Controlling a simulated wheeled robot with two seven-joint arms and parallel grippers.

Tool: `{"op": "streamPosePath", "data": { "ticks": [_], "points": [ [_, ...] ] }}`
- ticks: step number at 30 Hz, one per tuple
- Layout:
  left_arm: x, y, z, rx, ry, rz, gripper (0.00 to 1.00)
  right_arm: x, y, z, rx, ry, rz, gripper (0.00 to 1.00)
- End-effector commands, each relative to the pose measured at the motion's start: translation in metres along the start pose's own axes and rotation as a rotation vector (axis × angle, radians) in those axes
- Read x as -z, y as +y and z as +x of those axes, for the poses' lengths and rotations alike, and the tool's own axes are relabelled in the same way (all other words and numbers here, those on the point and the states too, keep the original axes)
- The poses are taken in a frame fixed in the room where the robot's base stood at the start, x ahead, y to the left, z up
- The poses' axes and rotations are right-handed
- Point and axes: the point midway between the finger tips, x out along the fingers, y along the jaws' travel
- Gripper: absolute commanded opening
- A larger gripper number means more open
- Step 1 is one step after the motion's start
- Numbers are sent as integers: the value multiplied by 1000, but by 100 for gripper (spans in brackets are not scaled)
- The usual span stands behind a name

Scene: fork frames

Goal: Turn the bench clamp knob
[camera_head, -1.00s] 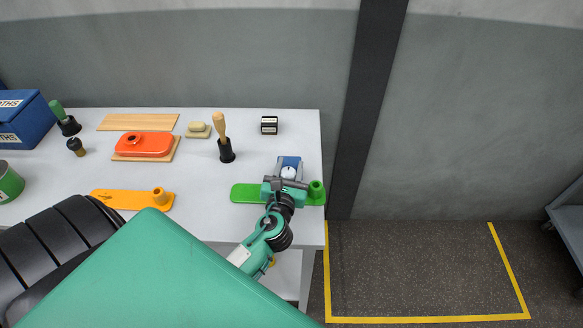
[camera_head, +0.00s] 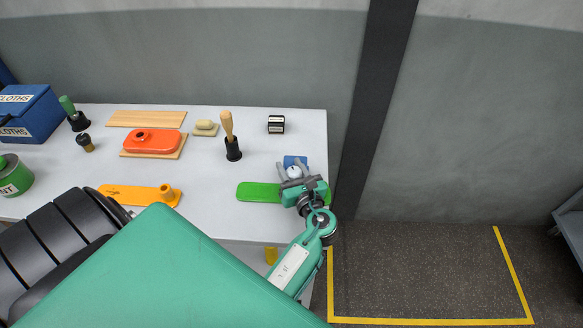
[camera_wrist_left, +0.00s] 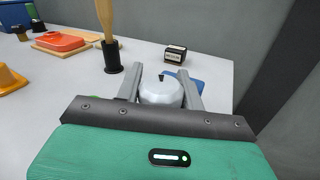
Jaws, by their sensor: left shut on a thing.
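The bench clamp has a blue body (camera_head: 296,160) at the right end of the bench, with a rounded silver-white knob (camera_head: 294,173) on its front. My left gripper (camera_head: 292,167) is at the knob, with one finger on each side, and is shut on it. In the left wrist view the knob (camera_wrist_left: 160,92) sits between the two grey fingers, with a small dark mark on top. The blue body (camera_wrist_left: 188,80) shows behind it, partly hidden by the right finger. My right gripper is not in view.
A wooden-handled brush (camera_head: 229,135) and a small black box (camera_head: 276,124) stand behind. An orange strip (camera_head: 137,194) lies further left. The bench's right edge is close to the clamp.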

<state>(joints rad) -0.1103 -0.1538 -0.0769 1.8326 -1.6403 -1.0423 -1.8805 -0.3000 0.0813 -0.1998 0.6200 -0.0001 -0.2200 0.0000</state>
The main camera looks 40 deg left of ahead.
Motion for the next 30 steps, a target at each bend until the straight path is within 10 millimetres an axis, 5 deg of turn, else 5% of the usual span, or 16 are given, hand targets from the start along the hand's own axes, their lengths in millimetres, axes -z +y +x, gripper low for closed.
{"op": "streamPosePath", "data": {
  "ticks": [12,13,16,30],
  "points": [
    [6,0,-1,-5,9,6,16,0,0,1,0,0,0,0],
    [6,0,-1,-5,9,6,44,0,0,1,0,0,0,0],
    [4,0,0,-4,8,5,60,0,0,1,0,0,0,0],
    [0,1,4,-4,2,2,60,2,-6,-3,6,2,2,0]
  ]
}}
